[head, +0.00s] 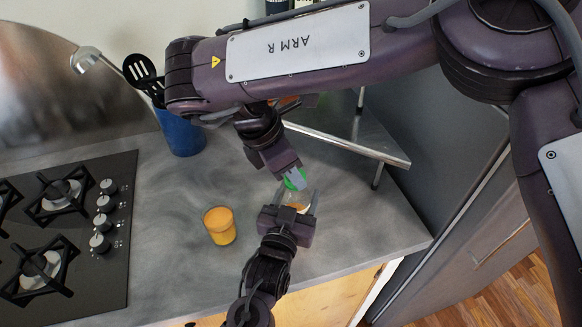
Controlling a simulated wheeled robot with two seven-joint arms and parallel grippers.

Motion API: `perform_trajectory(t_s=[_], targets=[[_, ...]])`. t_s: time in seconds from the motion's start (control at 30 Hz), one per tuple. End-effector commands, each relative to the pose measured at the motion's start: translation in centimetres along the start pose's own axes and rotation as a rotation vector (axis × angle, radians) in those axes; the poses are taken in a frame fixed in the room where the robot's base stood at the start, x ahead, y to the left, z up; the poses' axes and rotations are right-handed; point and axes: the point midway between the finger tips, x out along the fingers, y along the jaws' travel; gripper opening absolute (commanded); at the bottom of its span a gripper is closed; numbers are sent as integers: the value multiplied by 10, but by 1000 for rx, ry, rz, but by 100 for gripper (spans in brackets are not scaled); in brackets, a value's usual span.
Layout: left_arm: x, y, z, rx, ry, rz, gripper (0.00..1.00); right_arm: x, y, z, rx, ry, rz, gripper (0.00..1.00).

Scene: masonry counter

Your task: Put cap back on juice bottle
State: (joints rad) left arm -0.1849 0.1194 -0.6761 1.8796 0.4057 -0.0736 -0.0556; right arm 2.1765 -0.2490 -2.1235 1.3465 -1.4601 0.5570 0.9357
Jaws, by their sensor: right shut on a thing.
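My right gripper (294,183) reaches down from above and is shut on a green cap (295,179). A juice bottle (299,206) with orange juice in it stands on the counter just below the cap, mostly hidden by my grippers. My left gripper (297,198) comes up from the bottom of the view, with its fingers on either side of the bottle. I cannot tell whether they press on it. The cap is very close to the bottle's top; whether they touch is hidden.
A glass of orange juice (219,227) stands to the left on the grey counter (180,262). A gas hob (115,225) is farther left. A blue utensil holder (181,135) and a metal rack (345,147) stand behind. The counter's edge is at right.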

Motion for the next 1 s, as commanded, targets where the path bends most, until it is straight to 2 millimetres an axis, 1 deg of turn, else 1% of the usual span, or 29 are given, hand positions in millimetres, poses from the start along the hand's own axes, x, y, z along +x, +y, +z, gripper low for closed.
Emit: perform_trajectory(t_s=[0.03, 0.2, 0.47, 0.57, 0.7, 0.8, 1.0], targets=[[0, 1, 0, -1, 0, 1, 0, 0, 0, 0, 0, 0, 1, 39], [0, 1, 0, -1, 0, 1, 0, 0, 0, 0, -2, 0, 1, 59], [0, 1, 0, -1, -1, 1, 0, -1, 0, 0, -3, 0, 2, 59], [0, 1, 0, -1, -1, 1, 0, -9, 0, 4, -1, -1, 3, 59], [0, 0, 0, -1, -1, 1, 0, -27, 0, 12, -2, -2, 5, 59], [0, 0, 0, -1, -1, 1, 0, -37, -1, 16, -2, -1, 3, 59], [0, 0, 0, -1, 0, 1, 0, -41, -2, 18, -4, 0, 1, 59]])
